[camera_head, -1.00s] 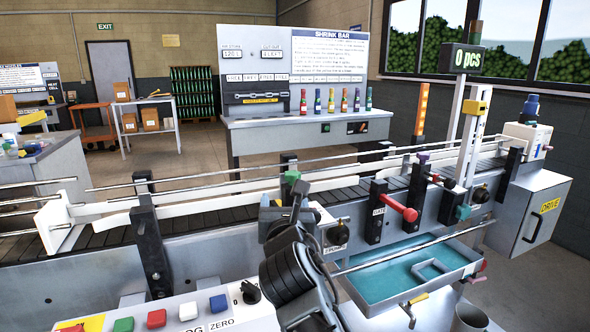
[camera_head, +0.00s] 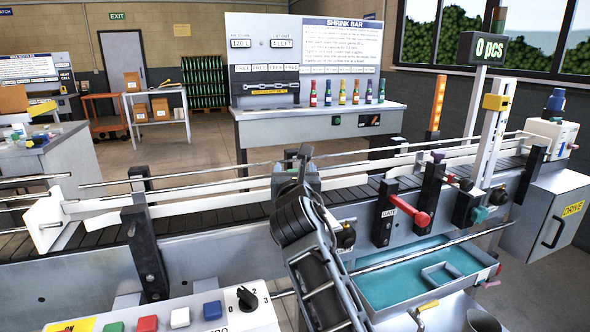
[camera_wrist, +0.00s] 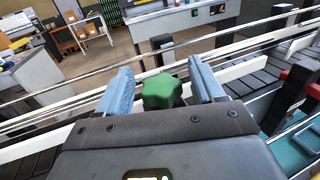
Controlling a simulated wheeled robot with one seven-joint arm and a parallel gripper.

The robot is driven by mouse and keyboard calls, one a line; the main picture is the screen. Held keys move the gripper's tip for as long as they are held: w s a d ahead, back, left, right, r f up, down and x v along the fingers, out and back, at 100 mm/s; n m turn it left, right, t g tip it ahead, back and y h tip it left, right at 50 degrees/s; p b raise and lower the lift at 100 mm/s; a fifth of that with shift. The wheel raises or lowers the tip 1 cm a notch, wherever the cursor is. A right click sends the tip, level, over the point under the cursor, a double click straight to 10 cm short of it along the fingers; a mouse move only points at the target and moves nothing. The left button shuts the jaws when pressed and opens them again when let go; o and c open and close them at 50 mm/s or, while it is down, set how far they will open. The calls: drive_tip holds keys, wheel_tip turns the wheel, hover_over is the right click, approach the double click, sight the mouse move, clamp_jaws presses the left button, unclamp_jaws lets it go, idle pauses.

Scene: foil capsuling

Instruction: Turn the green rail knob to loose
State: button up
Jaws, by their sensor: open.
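The green rail knob (camera_wrist: 162,92) is a lobed green knob in the middle of the wrist view. My gripper (camera_wrist: 160,68) is open, with one pale blue finger on each side of the knob and a visible gap on both sides. The knob's lower part is hidden by the gripper body. I cannot tell how far the knob is turned.
A red-handled gate lever (camera_head: 411,210) and a purple knob (camera_head: 438,156) stand to the right along the conveyor (camera_head: 205,217). Guide rails run close by. A teal tray (camera_head: 400,278) and a button panel (camera_head: 165,318) are in front.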

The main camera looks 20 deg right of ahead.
drive_tip(key=shift+x, duration=0.85)
drive_tip(key=shift+c, duration=0.4)
drive_tip(key=c, duration=0.9)
